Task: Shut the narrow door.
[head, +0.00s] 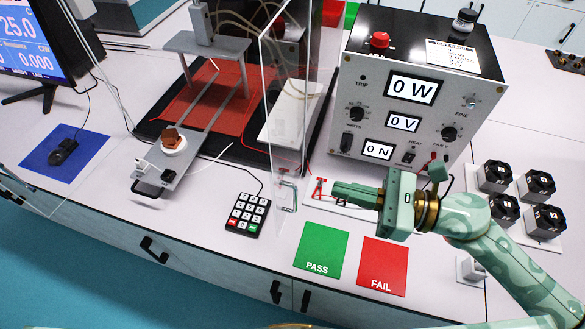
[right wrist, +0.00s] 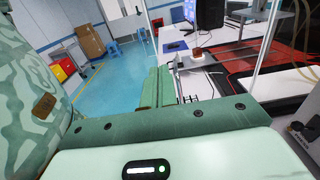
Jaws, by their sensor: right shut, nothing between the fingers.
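The narrow door is a clear panel (head: 288,85) in the middle of the head view. It stands swung out toward the front of the bench, with a small clear handle (head: 287,191) at its lower front corner. My right gripper (head: 336,190) is shut and empty. Its fingers point left toward the handle and sit a little to the right of the panel; a small gap seems to separate them. My left gripper is not in view.
A control box (head: 410,90) stands behind my right arm. PASS (head: 321,249) and FAIL (head: 383,266) mats lie in front. A keypad (head: 248,214) lies left of the handle. Several black fan-like blocks (head: 495,177) sit at right. A slide with a brown part (head: 173,138) stands left.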

